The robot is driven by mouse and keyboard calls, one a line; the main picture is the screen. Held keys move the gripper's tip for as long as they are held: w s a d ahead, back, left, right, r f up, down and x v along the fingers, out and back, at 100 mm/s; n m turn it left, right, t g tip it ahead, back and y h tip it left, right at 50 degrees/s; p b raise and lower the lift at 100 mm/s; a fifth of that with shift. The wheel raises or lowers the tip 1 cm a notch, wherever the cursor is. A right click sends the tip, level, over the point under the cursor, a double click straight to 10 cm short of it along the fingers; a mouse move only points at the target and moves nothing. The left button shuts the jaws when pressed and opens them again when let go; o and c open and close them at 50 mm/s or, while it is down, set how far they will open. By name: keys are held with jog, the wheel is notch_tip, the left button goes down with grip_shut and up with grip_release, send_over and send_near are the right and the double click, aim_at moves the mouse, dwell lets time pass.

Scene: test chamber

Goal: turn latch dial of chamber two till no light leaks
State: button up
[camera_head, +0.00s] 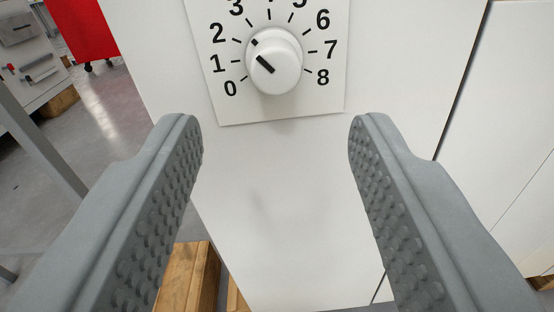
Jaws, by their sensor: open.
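A white round dial (276,62) sits on a white number plate (232,105) at the top of the camera view. The plate shows numbers from 0 to 8, with the top ones cut off by the picture edge. A black mark on the dial points up and left, roughly between 1 and 2. The plate is on a white chamber front (280,220). My gripper (276,135) is open and empty, with its two grey studded fingers wide apart, below the dial in the picture. The fingers do not appear to touch the dial. No light leak is visible.
A dark vertical seam (459,95) separates the front from another white panel (515,110) on the right. Wooden blocks (188,278) lie below. A red cabinet (83,28) and grey equipment (25,60) stand at the left, with open floor (105,110) between.

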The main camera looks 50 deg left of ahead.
jog(key=v, duration=1)
jog(key=s+d+r+m+t+h, duration=0.1)
jog(key=s+d+r+t+h, duration=0.15)
jog(key=r, duration=0.85)
jog(key=s+d+r+m+t+h, duration=0.1)
jog(key=s+d+r+t+h, duration=0.15)
jog(key=r, duration=0.75)
jog(key=s+d+r+m+t+h, duration=0.1)
jog(key=s+d+r+h, duration=0.15)
jog(key=s+r, duration=0.5)
jog(key=s+d+r+m+h, duration=0.1)
jog(key=s+d+r+h, duration=0.3)
jog(key=r, duration=0.6)
jog(key=s+d+r+m, duration=0.1)
jog(key=s+r, duration=0.2)
jog(key=s, duration=0.3)
jog(key=s+d+r+m+h, duration=0.1)
jog(key=s+r, duration=0.2)
jog(key=s, duration=0.3)
jog(key=s+d+r+m, duration=0.1)
jog(key=s+r, duration=0.1)
jog(key=s, duration=0.4)
jog(key=s+d+m+h, duration=0.1)
jog(key=s, duration=1.8)
jog(key=shift+s+d+r+m, duration=0.3)
jog(key=shift+s+r+m, duration=0.05)
jog(key=shift+m, duration=0.05)
